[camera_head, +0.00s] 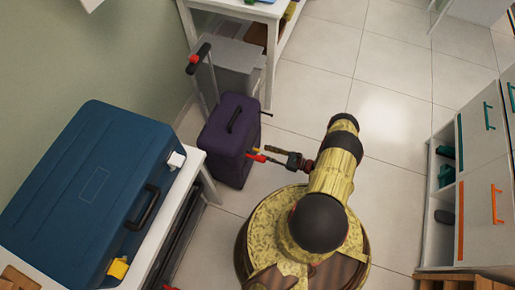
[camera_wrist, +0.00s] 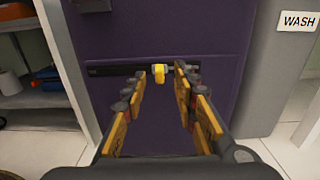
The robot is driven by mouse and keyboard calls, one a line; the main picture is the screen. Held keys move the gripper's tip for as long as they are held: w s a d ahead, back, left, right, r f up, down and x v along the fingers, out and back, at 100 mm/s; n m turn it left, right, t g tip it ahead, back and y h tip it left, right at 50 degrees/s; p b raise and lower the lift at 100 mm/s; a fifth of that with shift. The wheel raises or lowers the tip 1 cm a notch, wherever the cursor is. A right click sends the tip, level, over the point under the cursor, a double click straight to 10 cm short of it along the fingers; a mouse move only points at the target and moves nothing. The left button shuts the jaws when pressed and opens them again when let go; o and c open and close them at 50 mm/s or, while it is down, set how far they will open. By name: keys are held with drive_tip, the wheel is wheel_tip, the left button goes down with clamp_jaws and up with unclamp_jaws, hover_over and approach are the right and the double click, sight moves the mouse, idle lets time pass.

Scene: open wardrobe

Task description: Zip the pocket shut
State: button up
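The purple suitcase (camera_head: 228,132) stands upright on the floor with a dark handle on top. In the wrist view its purple front (camera_wrist: 150,35) fills the middle. A dark horizontal pocket slit (camera_wrist: 112,70) crosses it, with a yellow zip pull (camera_wrist: 158,80) on a small grey slider. My gripper (camera_wrist: 160,76) is open, its wooden-looking fingers on either side of the pull. The right fingertip hides the slit's right part; I cannot tell whether either finger touches the pull. In the head view my gripper (camera_head: 258,153) is at the suitcase's right-hand face.
A blue case (camera_head: 85,190) lies on a white bench at the left. A grey bin marked WASH (camera_wrist: 275,60) stands right of the suitcase in the wrist view. White drawers (camera_head: 485,200) stand far right. Tiled floor (camera_head: 390,100) is clear behind my arm.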

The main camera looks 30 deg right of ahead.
sight(257, 150)
drive_tip(key=b+x, duration=0.1)
drive_tip(key=x, duration=0.5)
drive_tip(key=shift+c, duration=1)
clamp_jaws()
drive_tip(key=shift+s, duration=0.15)
